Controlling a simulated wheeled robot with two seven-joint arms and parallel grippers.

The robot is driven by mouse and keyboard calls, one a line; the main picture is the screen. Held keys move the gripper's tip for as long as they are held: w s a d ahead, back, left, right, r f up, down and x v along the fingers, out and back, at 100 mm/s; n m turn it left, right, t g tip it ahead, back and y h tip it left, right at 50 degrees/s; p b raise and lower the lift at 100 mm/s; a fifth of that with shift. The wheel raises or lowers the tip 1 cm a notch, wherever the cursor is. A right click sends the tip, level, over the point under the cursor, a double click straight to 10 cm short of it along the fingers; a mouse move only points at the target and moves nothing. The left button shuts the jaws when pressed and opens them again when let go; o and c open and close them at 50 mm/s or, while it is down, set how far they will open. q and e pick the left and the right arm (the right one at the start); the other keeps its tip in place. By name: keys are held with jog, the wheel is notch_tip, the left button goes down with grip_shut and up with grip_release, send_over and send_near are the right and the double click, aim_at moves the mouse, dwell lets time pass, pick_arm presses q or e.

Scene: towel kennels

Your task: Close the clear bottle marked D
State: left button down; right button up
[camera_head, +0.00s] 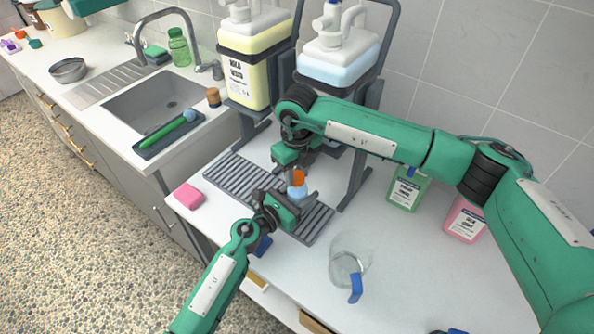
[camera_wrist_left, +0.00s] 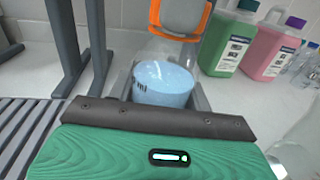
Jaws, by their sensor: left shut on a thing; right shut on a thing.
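A small clear bottle (camera_head: 298,191) with blue liquid is between the fingers of my left gripper (camera_head: 289,198), which is shut on it over the ribbed grey tray. In the left wrist view the bottle (camera_wrist_left: 163,84) looks upright, with small dark marks on its left side; I cannot read a letter. My right gripper (camera_head: 300,165) comes from above and is shut on an orange cap (camera_head: 298,178). The cap (camera_wrist_left: 207,22) is directly over the bottle's mouth, partly hidden behind a grey finger. I cannot tell whether it touches the neck.
The ribbed grey tray (camera_head: 236,171) lies beneath a rack with yellow and blue jugs (camera_head: 247,85). A pink sponge (camera_head: 188,196) is left of it. A clear jug (camera_head: 347,266) stands front right; green (camera_head: 405,190) and pink (camera_head: 465,222) bottles stand behind. The sink is left.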

jog(key=shift+m, duration=0.9)
jog(key=o, duration=1.1)
jog(key=shift+c, duration=0.2)
jog(key=shift+r, duration=0.1)
jog(key=shift+r, duration=2.2)
jog(key=shift+c, duration=0.3)
